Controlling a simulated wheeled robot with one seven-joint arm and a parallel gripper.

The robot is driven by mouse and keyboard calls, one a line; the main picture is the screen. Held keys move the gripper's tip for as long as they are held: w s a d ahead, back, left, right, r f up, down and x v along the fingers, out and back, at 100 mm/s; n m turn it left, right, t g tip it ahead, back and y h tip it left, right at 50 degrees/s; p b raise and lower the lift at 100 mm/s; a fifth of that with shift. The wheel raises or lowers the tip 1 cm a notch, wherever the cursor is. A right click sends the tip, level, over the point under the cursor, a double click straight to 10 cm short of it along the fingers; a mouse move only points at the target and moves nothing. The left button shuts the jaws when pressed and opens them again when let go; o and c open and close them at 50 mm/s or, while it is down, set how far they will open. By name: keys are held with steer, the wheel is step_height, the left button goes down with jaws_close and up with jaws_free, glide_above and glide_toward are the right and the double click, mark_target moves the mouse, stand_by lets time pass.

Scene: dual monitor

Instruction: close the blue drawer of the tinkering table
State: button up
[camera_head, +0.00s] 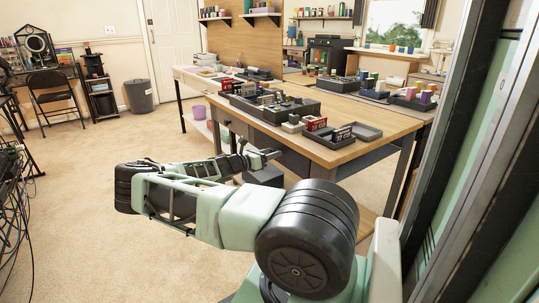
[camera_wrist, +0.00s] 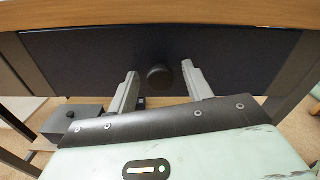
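The tinkering table (camera_head: 345,153) has a wooden top and grey legs. Its dark navy drawer front (camera_wrist: 230,55) fills the wrist view just under the tabletop edge, with a round black knob (camera_wrist: 159,77) in its middle. In the head view the dark drawer front (camera_head: 293,160) is partly hidden behind my arm. My gripper (camera_wrist: 160,70) is open, with one grey finger on each side of the knob and visible gaps to it. The gripper (camera_head: 265,154) also shows in front of the drawer in the head view. I cannot tell how far the drawer stands out.
A dark grey box (camera_wrist: 72,122) with a small knob sits lower, left of my gripper in the wrist view. Trays (camera_head: 330,133) and small items crowd the tabletop. A purple bin (camera_head: 198,112) stands on a low shelf. The carpet (camera_head: 85,200) left of my arm is clear.

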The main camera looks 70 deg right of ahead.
steer(key=shift+a, duration=0.1)
steer(key=p+v, duration=0.1)
steer(key=v, duration=1.6)
steer(key=shift+a+p, duration=0.15)
steer(key=shift+p, duration=0.25)
